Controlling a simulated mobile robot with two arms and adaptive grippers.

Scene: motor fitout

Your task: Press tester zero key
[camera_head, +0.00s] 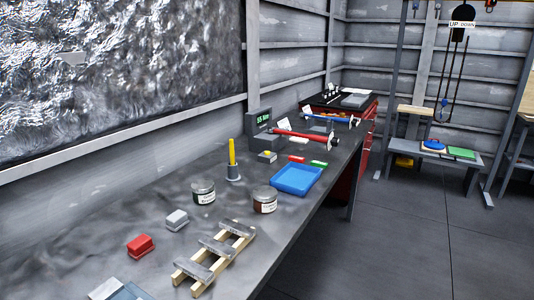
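The tester appears to be the grey box (260,121) with a small lit green display, standing on the long grey bench (150,222) close to the wall. The display's digits are too small to read surely. I cannot make out a zero key on it at this size. A red-handled bar tool (300,136) lies just right of the tester, its left end close to the box. Neither of my grippers shows in this view.
Floor right of the bench (400,240) is clear.

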